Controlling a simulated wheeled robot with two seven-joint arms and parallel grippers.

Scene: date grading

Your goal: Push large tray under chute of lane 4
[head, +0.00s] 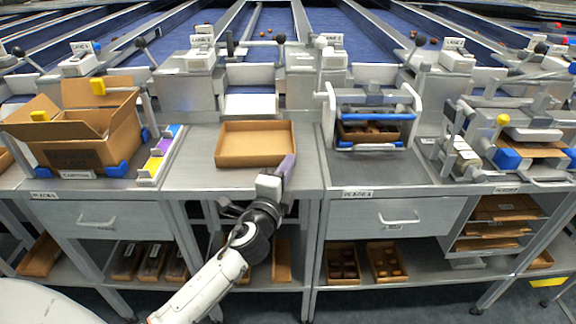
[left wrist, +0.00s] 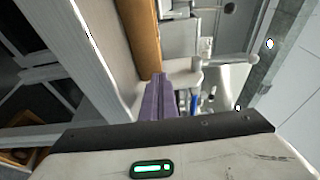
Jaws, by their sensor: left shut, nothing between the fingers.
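The large tray (head: 252,160) is a shallow, empty brown cardboard tray on the grey bench, in front of a pale chute (head: 251,104). The lane labels are too small to read surely. My left gripper (head: 288,160) is shut and empty, its purple fingers at the tray's front right corner. In the left wrist view the closed fingertips (left wrist: 163,78) are close to the tray's brown wall (left wrist: 146,38). I cannot tell whether they touch it. My right gripper is not in view.
An open cardboard box (head: 80,135) stands on the left bench. A blue-and-white frame holding a filled tray (head: 371,132) stands to the right. More equipment (head: 510,140) fills the far right bench. Bare bench lies left of the tray. Trays sit on the shelf below (head: 343,264).

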